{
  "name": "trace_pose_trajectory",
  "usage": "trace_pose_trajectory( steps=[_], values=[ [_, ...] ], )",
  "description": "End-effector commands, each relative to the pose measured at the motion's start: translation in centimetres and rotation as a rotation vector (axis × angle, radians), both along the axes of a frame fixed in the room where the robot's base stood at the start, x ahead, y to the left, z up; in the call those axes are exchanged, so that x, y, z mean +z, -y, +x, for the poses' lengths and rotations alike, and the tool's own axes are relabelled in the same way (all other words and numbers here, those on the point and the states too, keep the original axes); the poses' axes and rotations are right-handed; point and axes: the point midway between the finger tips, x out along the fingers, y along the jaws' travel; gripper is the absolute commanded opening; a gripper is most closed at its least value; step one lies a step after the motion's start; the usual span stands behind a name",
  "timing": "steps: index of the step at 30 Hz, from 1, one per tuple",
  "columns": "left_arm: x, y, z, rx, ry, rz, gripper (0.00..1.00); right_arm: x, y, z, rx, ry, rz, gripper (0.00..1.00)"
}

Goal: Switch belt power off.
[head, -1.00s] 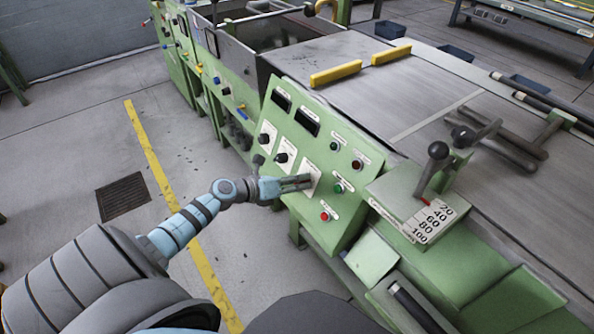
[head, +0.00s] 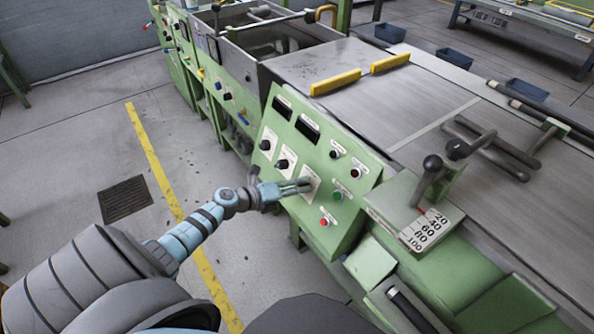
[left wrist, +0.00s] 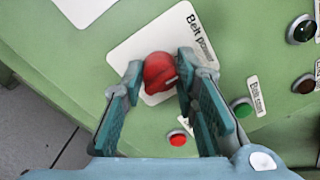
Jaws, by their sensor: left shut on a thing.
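The belt power switch is a red rotary knob (left wrist: 160,72) on a white plate labelled "Belt power" (left wrist: 192,32) on the sloped green panel. In the left wrist view my left gripper (left wrist: 160,85) has its two fingers on either side of the knob, shut on it. In the head view my left gripper (head: 308,185) reaches the panel's white plate, and its fingers hide the knob. My right gripper is not in view.
The green control panel (head: 318,158) also has two black knobs, dark displays, a red button (head: 325,222) and a green button (head: 337,196) near my gripper. A lever (head: 432,165) with a numbered scale stands to the right.

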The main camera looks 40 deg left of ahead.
Motion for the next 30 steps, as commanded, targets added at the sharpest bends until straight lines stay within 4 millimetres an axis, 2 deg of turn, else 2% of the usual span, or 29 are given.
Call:
trace_pose_trajectory(
  steps=[4, 5, 8, 17, 20, 23, 27, 30],
  values=[
    [-0.3, 0.1, -0.2, -0.004, -0.006, -0.002, 0.00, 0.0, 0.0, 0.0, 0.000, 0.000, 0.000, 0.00],
    [-0.3, 0.1, -0.2, -0.004, -0.006, -0.002, 0.30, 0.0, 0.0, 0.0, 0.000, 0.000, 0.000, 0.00],
    [-0.3, 0.1, -0.2, -0.003, -0.005, 0.000, 0.46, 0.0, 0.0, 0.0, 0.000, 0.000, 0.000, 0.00],
    [-0.1, 0.0, -0.2, -0.002, -0.003, 0.000, 0.47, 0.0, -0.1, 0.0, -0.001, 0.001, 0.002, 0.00],
    [0.1, -0.3, -0.9, -0.002, -0.004, 0.005, 0.47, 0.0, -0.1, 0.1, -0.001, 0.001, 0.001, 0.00],
    [0.7, -0.9, -2.8, -0.005, -0.006, 0.005, 0.47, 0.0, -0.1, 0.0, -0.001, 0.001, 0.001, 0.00],
    [2.1, -2.2, -6.7, -0.007, -0.011, 0.006, 0.47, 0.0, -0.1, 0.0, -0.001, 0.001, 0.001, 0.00],
    [2.9, -2.8, -8.6, -0.007, -0.008, 0.005, 0.47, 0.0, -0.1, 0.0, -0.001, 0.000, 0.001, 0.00]
  ],
)
